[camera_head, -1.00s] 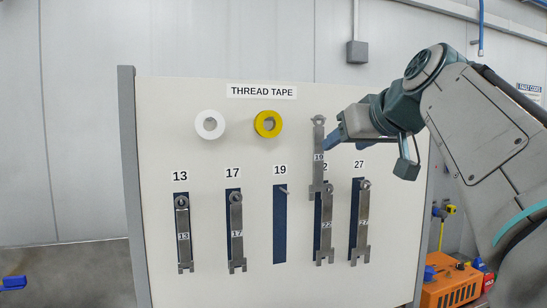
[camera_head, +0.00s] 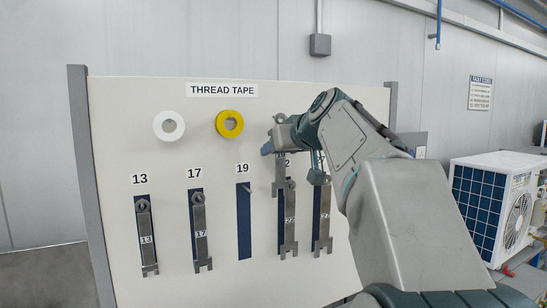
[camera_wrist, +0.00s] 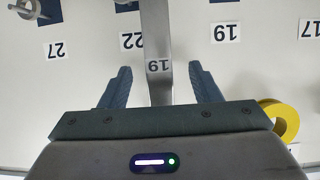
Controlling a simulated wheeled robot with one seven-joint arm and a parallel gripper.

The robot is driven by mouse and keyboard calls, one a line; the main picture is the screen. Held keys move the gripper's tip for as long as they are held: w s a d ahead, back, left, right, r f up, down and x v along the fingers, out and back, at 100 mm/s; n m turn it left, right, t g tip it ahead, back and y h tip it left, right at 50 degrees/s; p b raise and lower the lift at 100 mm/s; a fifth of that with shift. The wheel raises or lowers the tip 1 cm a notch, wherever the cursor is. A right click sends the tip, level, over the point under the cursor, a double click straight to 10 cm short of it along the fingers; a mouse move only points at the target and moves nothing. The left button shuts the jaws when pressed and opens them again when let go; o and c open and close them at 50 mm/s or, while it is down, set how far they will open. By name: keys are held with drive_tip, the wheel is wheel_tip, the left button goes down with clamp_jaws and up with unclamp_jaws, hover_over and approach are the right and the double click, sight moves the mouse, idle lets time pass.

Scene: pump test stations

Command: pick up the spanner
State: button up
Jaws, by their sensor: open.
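A grey spanner marked 19 (camera_head: 280,180) stands upright in front of the board, just left of the 22 label and above the 22 spanner (camera_head: 289,225). What holds it up cannot be told. My gripper (camera_head: 268,149) is at its upper part. In the wrist view the spanner's shaft (camera_wrist: 157,35) runs between the two spread fingers of my gripper (camera_wrist: 160,75), with a gap on each side. Spanners 13 (camera_head: 146,235), 17 (camera_head: 200,232) and 27 (camera_head: 323,215) hang on their pegs, the last partly behind my arm. The 19 slot (camera_head: 244,225) is empty.
The board (camera_head: 130,120) carries a white tape roll (camera_head: 168,126) and a yellow one (camera_head: 229,123), the yellow one near my gripper; it also shows in the wrist view (camera_wrist: 284,119). A white fan unit (camera_head: 490,205) stands at right.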

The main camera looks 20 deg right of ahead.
drive_tip(key=shift+w+f, duration=0.25)
drive_tip(key=shift+w, duration=0.35)
drive_tip(key=c, duration=1.1)
drive_tip(key=shift+r+b, duration=0.3)
drive_tip(key=shift+b, duration=0.05)
drive_tip(key=s+b, duration=0.5)
drive_tip(key=s, duration=1.3)
